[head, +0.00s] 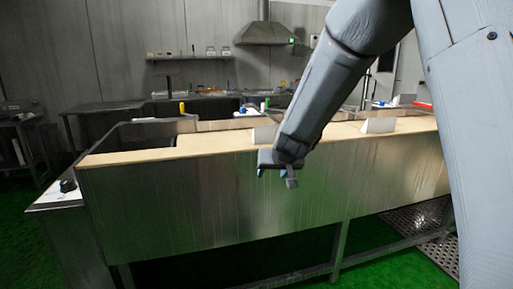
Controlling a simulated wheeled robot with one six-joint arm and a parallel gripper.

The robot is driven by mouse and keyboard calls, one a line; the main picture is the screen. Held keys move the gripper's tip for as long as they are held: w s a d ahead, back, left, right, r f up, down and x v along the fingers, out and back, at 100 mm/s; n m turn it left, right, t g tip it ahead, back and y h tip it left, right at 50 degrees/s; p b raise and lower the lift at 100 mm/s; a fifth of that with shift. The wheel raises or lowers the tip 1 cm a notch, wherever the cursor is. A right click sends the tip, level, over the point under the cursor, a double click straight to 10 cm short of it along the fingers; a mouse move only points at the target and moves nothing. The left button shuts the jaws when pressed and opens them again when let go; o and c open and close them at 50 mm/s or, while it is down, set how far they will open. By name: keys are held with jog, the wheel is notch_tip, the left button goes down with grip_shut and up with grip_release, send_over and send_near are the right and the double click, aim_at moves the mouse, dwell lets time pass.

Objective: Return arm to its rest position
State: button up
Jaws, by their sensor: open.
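My gripper (278,175) hangs at the lower end of my grey arm, near the middle of the head view. It appears in front of the metal side of a long trough-like bench (190,205). The jaws point downward and look apart, with nothing seen between them. My arm comes down from the upper right and hides part of the bench's top edge. How far the gripper is from the bench side is hard to tell.
The bench has a tan top edge (130,157) with small white cards, one at the right (378,126). Counters, a shelf (190,57) and a hood (263,33) line the back wall. Green floor (30,265) shows at left.

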jog(key=s+d+f+g, duration=0.3)
jog(key=s+d, duration=0.1)
jog(key=s, duration=0.8)
jog(key=s+d+f+g+h+b, duration=0.1)
jog(key=s+d+f+g, duration=0.2)
jog(key=s, duration=0.9)
jog(key=s+d+f+g+b, duration=0.1)
jog(key=s+d+f+g, duration=0.2)
jog(key=s, duration=0.8)
jog(key=d+f, duration=0.2)
jog(key=d, duration=0.2)
jog(key=shift+s+m+h, duration=0.3)
jog(key=shift+s+m, duration=0.1)
jog(key=shift+f, duration=0.1)
